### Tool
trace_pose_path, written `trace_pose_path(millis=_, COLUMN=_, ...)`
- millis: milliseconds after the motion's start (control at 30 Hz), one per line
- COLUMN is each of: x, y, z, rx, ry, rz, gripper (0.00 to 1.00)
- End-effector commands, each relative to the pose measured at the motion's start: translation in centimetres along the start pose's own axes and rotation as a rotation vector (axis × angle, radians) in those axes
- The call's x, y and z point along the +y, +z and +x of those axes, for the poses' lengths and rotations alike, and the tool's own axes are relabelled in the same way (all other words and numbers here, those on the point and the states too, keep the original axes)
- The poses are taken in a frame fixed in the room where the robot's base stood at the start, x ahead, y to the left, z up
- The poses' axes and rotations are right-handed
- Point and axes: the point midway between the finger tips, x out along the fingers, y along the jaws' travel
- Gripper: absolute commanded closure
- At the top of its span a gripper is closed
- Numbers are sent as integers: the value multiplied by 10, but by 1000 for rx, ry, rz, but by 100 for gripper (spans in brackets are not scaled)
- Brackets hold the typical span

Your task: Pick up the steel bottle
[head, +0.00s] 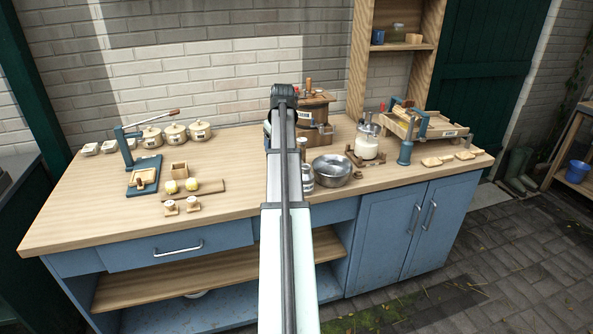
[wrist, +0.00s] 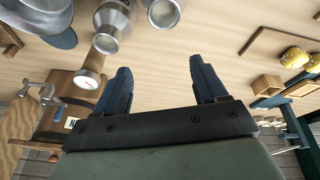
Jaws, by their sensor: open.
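The steel bottle (wrist: 115,20) shows at the top of the wrist view, with its narrower neck pointing down in the picture. It is ahead of my gripper (wrist: 162,66) and apart from it. The gripper's two dark blue fingers are spread, with only bare wooden tabletop between them. In the head view the bottle (head: 307,178) stands on the bench just right of my arm, which hides part of it. My fingers are mostly hidden behind the arm there.
A steel cup (wrist: 163,10) stands close beside the bottle. A steel bowl (head: 332,170) is right of it, and a wooden churn box (head: 318,112) behind.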

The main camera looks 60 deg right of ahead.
Motion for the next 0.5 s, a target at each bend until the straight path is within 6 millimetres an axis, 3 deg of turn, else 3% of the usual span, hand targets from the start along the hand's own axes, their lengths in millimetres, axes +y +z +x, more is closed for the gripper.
trace_pose_path(millis=33, x=16, y=10, z=-6, rx=12, ry=-14, rz=8, gripper=28)
trace_pose_path(millis=200, x=52, y=36, z=-21, rx=50, ry=-58, rz=14, gripper=28)
trace_pose_path(millis=500, x=74, y=52, z=-27, rx=81, ry=-86, rz=12, gripper=28)
